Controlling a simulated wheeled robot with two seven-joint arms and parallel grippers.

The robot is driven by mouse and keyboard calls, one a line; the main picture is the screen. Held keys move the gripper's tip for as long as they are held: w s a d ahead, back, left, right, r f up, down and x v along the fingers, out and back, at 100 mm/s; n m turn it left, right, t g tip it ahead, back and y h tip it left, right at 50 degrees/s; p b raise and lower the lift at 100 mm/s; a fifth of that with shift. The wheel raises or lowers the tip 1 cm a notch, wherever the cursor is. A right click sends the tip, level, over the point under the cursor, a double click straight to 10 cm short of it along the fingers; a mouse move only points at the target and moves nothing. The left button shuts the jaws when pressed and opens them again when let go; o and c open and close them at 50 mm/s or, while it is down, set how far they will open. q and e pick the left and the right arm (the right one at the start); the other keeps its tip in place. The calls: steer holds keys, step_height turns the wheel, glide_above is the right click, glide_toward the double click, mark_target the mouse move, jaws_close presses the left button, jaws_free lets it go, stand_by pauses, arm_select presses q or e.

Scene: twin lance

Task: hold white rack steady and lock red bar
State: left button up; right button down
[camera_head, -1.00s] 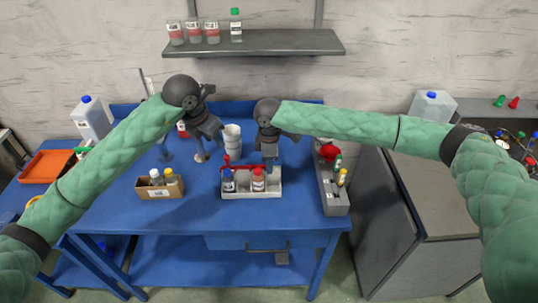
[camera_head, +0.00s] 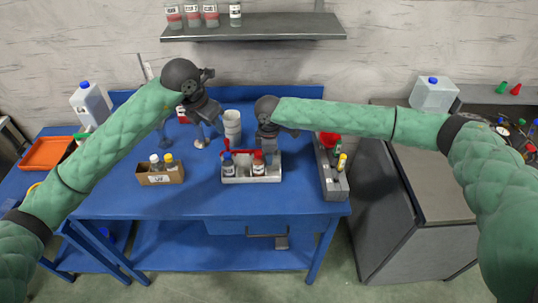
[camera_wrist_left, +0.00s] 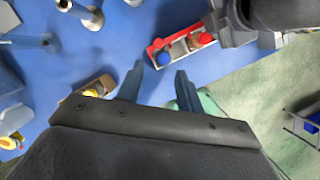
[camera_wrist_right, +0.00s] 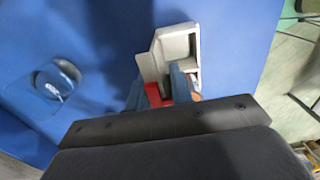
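The white rack (camera_head: 252,179) stands on the blue table in the head view, with a blue-capped bottle (camera_head: 228,166) and a red-capped bottle (camera_head: 258,167) in it. The red bar (camera_head: 238,152) runs along its back side; my right arm partly hides it. My left gripper (camera_wrist_left: 162,75) is open and empty, above the table left of and behind the rack. My right gripper (camera_wrist_right: 157,80) is at the back of the rack, with its fingers apart and part of the red bar between them. I cannot tell whether they touch it.
A cardboard box with bottles (camera_head: 160,178) stands left of the rack. A grey bin (camera_head: 333,185) stands to its right. A white cup stack (camera_head: 232,125) stands behind the rack. The table front is clear.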

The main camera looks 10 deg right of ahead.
arm_select(q)
steer(key=shift+f, duration=0.2)
steer(key=c, duration=0.7)
steer(key=f+h, duration=0.1)
steer(key=s+f+g+h, duration=0.2)
steer(key=f, duration=0.1)
steer(key=shift+s+f+n+h, duration=0.1)
steer(key=shift+s+n+h, duration=0.05)
steer(key=shift+n+h, duration=0.2)
jaws_close()
steer(key=a+f+n+t+h, duration=0.2)
steer(key=a+n+h, duration=0.3)
steer(key=a+n, duration=0.1)
steer(key=a+f+n+t+h, duration=0.3)
steer(key=a+n, duration=0.3)
steer(key=a, duration=0.2)
steer(key=shift+s+f+h, duration=0.3)
steer(key=shift+f+h, duration=0.05)
steer(key=shift+h, duration=0.5)
